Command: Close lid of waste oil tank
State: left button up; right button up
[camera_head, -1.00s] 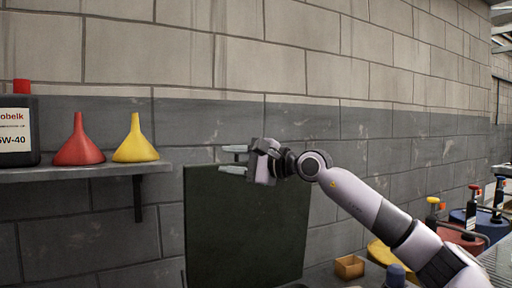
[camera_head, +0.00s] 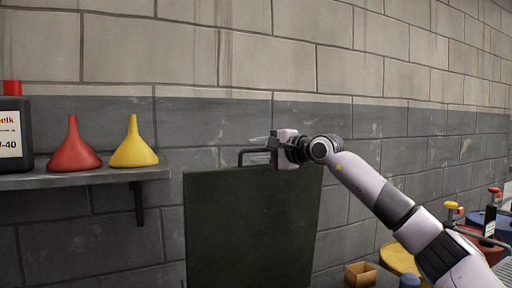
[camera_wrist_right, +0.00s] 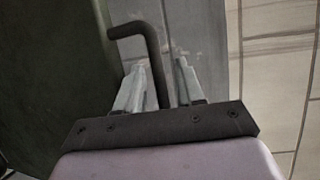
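The tank lid (camera_head: 250,225) is a dark green panel standing upright, open, in front of the wall. A black bar handle (camera_head: 245,152) sticks up from its top edge. My right gripper (camera_head: 258,141) is at the handle, at the lid's top edge. In the right wrist view the handle (camera_wrist_right: 152,50) runs down between the two fingers of the right gripper (camera_wrist_right: 158,80), with gaps showing beside it, so the fingers look open around it. The lid (camera_wrist_right: 50,70) fills the left of that view. The tank body is out of view. My left gripper is not in view.
A wall shelf (camera_head: 85,177) at left holds a red funnel (camera_head: 74,150), a yellow funnel (camera_head: 133,147) and a dark oil can (camera_head: 15,130). A small open box (camera_head: 360,274) and drums with pumps (camera_head: 485,225) stand at lower right. The wall is close behind the lid.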

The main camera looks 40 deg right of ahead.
jog(key=shift+w+f, duration=0.1)
jog(key=shift+w, duration=0.55)
grip_shut()
jog(key=shift+s+a+f, duration=0.1)
